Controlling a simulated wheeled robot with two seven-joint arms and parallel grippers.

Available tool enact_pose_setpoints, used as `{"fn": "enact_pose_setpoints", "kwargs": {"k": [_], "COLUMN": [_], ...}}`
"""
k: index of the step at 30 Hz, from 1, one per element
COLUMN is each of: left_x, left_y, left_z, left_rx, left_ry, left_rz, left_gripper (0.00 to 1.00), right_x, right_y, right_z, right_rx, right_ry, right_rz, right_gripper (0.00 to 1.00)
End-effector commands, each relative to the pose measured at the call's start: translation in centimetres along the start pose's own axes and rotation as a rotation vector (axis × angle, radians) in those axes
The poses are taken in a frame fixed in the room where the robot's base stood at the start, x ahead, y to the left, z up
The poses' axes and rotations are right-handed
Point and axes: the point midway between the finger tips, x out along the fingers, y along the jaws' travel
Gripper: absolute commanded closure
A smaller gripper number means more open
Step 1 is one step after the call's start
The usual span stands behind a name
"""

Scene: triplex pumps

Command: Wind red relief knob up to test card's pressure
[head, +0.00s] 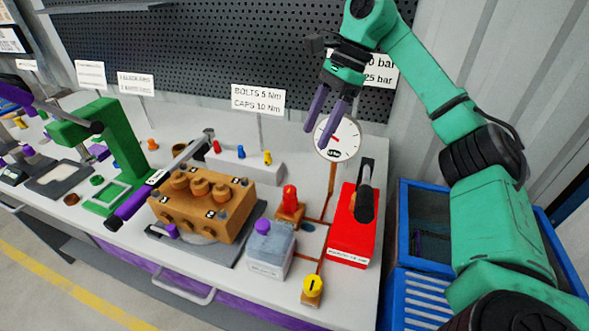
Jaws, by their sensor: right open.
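The red relief knob (290,195) stands upright on a small brown block on the bench, left of the red hand pump (350,230). The test card (385,72) is on the pegboard at the back. My right arm partly covers it; "25 bar" and part of another line ending in "0 bar" show. The white round pressure gauge (340,144) has a red needle; its reading is too small to tell. My right gripper (324,128) has purple fingers, apart and empty, pointing down in front of the gauge's upper left, well above the knob.
A yellow knob (312,286) stands at the front, near a grey block with a purple cap (270,248). The brown pump block (202,205) and a purple-handled wrench (145,198) lie left. A blue crate (428,210) is right of the bench. The pump's black lever rises right.

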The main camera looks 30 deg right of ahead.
Motion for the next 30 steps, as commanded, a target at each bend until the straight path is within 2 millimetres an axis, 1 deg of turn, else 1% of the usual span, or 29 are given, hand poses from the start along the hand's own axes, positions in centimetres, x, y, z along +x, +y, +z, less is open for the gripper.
{"fn": "enact_pose_setpoints", "kwargs": {"k": [1,5,8,10,12,15,18,21,24,30], "left_x": [0.6,1.3,2.8,2.5,2.6,2.7,2.7,2.6,2.6,2.6], "left_y": [0.0,-0.1,-0.2,-0.3,-0.4,-0.5,-0.5,-0.4,-0.3,-0.2], "left_z": [0.0,0.2,1.6,2.4,2.8,2.6,1.8,0.8,0.5,0.8], "left_rx": [0.0,0.0,0.001,0.0,0.0,0.0,0.0,-0.001,-0.001,-0.001], "left_ry": [0.001,-0.001,-0.019,-0.034,-0.041,-0.038,-0.024,-0.007,-0.003,-0.007], "left_rz": [0.0,-0.001,-0.003,-0.005,-0.006,-0.007,-0.007,-0.006,-0.004,-0.003], "left_gripper": [0.29,0.29,0.29,0.29,0.29,0.29,0.29,0.29,0.29,0.29], "right_x": [0.5,1.6,4.0,5.3,7.2,9.8,12.1,13.7,14.6,14.8], "right_y": [0.0,0.0,0.0,0.0,0.1,0.1,0.1,0.0,0.0,0.0], "right_z": [-0.2,-0.2,-0.3,-0.3,-0.2,-0.2,-0.1,-0.1,-0.1,0.0], "right_rx": [-0.001,-0.001,-0.003,0.001,0.0,0.001,0.0,0.0,0.001,0.0], "right_ry": [-0.001,-0.001,-0.001,0.003,0.002,0.001,0.0,0.0,-0.001,-0.001], "right_rz": [-0.001,0.0,0.003,0.003,0.005,0.004,0.003,0.001,-0.001,-0.001], "right_gripper": [0.34,0.34,0.34,0.34,0.34,0.34,0.34,0.34,0.34,0.34]}}
